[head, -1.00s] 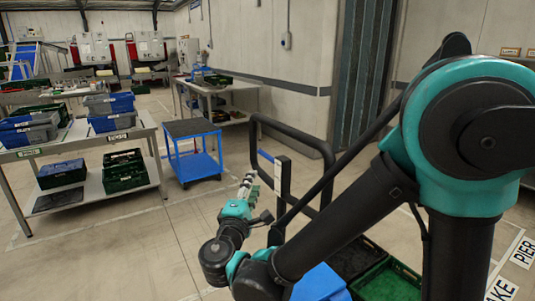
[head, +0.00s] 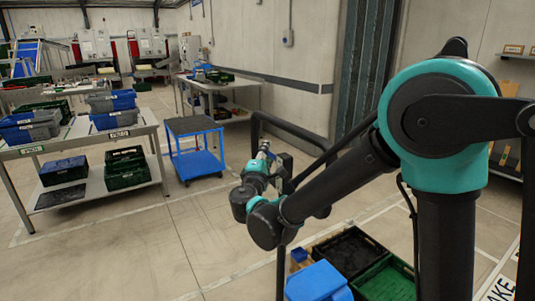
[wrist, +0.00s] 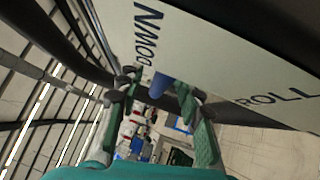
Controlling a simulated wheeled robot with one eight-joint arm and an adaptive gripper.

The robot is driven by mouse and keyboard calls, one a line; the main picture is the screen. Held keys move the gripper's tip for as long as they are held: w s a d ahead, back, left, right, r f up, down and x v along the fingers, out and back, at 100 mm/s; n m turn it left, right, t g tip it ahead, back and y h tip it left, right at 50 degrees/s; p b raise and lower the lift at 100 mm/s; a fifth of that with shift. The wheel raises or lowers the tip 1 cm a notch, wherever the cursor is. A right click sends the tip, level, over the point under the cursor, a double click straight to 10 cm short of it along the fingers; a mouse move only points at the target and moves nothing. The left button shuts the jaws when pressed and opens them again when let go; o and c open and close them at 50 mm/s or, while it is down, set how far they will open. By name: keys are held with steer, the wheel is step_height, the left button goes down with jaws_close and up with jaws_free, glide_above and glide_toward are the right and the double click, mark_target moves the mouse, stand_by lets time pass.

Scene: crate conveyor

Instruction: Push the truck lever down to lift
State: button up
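The truck's black loop handle (head: 292,127) stands upright behind my gripper in the head view. A white plate (wrist: 215,60) with "DOWN" and "ROLL" lettering fills the upper right of the wrist view. A short blue lever end (wrist: 160,86) shows just below the plate, in line with the gap between my green fingers. My gripper (wrist: 162,88) has its fingers apart, one on each side of the blue end; I cannot tell whether they touch it. In the head view my gripper (head: 268,155) is close to the handle post, which my arm partly hides.
A blue box (head: 318,283), a black crate (head: 372,240) and a green crate (head: 408,272) are low in front of me. A blue trolley (head: 197,163) and a table (head: 60,152) with bins stand at left. The floor at left front is clear.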

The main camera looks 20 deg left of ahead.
steer(key=shift+w, duration=0.15)
steer(key=shift+c, duration=0.5)
jaws_close()
steer(key=shift+s+d+f+n+g, duration=0.1)
steer(key=shift+s+f+n+g, duration=0.05)
steer(key=shift+f+n+g, duration=0.65)
steer(key=shift+s+d+f+n+g, duration=0.1)
steer(key=shift+f+n+g, duration=0.6)
steer(key=shift+f, duration=0.1)
steer(key=shift+o, duration=0.5)
jaws_free()
